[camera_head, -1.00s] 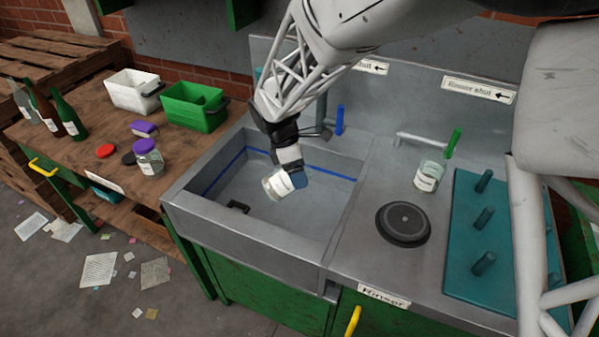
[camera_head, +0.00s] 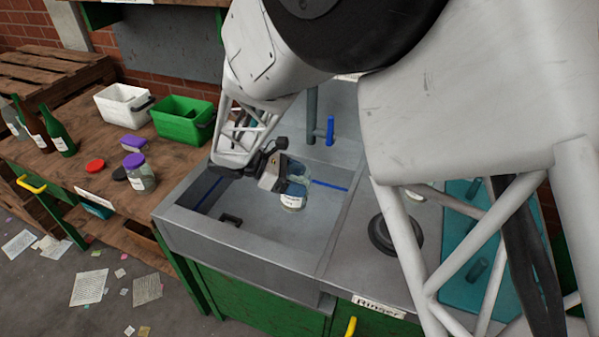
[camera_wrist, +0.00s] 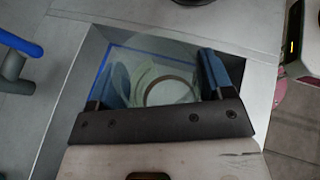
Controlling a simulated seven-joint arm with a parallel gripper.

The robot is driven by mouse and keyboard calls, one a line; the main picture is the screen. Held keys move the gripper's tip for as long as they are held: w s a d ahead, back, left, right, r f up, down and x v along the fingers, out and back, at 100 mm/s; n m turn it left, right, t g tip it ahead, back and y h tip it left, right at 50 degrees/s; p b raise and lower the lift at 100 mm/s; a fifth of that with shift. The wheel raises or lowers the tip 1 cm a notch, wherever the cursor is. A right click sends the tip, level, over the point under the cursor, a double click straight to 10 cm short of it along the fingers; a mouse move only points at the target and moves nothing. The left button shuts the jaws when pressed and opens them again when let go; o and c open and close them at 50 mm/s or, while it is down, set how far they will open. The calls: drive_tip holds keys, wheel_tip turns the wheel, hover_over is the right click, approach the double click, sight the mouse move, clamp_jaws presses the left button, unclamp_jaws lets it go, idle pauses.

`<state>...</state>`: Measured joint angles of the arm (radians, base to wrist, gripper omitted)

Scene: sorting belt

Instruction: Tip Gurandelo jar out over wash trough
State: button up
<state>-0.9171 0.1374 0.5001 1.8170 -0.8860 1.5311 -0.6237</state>
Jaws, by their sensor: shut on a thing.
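My gripper (camera_head: 288,178) is shut on a clear glass jar (camera_head: 292,201) with a pale label, held inside the outline of the grey wash trough (camera_head: 240,242). The label's writing is too small to read. The jar hangs below the blue finger pads, and I cannot tell which end is its mouth. In the wrist view, the glass jar (camera_wrist: 150,72) sits between the two blue pads of my gripper (camera_wrist: 166,80), with a round ring visible through it. The trough floor shows behind it. I see no contents pouring.
A blue tap (camera_head: 330,131) stands behind the trough. A purple-lidded jar (camera_head: 139,175), a green crate (camera_head: 183,122) and a white crate (camera_head: 123,107) stand on the wooden bench at left. A dark round disc (camera_head: 385,237) lies on the counter at right, partly behind my arm.

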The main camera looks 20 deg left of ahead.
drive_tip(key=shift+w+d+t+h, duration=0.15)
drive_tip(key=shift+t+h, duration=0.35)
drive_tip(key=shift+h, duration=0.3)
drive_tip(key=shift+d, duration=0.1)
